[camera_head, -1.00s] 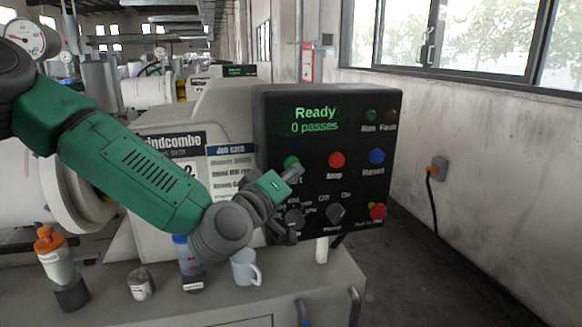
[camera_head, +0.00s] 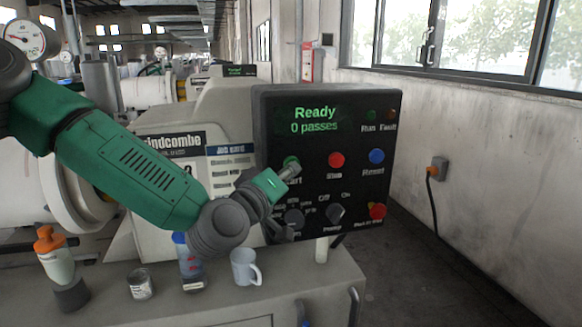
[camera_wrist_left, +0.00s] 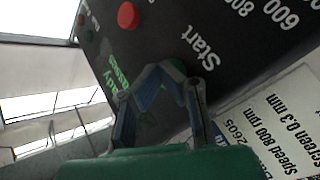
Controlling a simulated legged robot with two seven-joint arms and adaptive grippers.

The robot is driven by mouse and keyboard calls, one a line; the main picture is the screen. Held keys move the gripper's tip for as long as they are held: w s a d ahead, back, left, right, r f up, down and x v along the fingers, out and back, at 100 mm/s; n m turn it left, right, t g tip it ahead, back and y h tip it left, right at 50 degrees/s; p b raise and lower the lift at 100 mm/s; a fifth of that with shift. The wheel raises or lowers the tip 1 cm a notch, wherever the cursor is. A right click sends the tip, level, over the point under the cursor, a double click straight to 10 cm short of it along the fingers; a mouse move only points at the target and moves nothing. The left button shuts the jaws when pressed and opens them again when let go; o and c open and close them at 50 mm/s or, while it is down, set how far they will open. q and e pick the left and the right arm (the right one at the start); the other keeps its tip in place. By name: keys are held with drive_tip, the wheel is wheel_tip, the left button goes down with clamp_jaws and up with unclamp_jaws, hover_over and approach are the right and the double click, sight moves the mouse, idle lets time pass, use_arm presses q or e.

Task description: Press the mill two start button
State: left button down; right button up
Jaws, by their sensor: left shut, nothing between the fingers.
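The black control panel (camera_head: 327,220) faces me, with "Ready" and "0 passes" lit in green on its display. The green start button (camera_head: 290,160) is at its left, above the partly covered word "Start". My left gripper (camera_head: 294,168) is shut and empty, its fingertips right at the button's lower right edge and covering part of it. In the left wrist view, the closed fingers (camera_wrist_left: 162,72) overlap the button beside the word "Start". I cannot tell whether they touch it. My right gripper is not in view.
The red stop button (camera_head: 336,160) and blue reset button (camera_head: 377,156) sit to the right. Two dark knobs and a red emergency button (camera_head: 377,211) are below. A white mug (camera_head: 243,267), a can (camera_head: 140,284) and bottles stand on the bench under my arm.

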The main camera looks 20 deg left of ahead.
use_arm(q)
drive_tip(key=shift+d, duration=0.3)
drive_tip(key=shift+w+a+r, duration=0.1)
drive_tip(key=shift+w+a, duration=0.2)
idle(0.6)
drive_tip(key=shift+s+d, duration=0.6)
drive_tip(key=shift+d, duration=0.1)
drive_tip(key=shift+s+d+b, duration=0.15)
drive_tip(key=shift+s+d, duration=0.6)
drive_tip(key=shift+s, duration=0.3)
drive_tip(key=shift+s+d+b, duration=0.15)
drive_tip(key=shift+s+d, duration=0.55)
drive_tip(key=shift+s, duration=0.35)
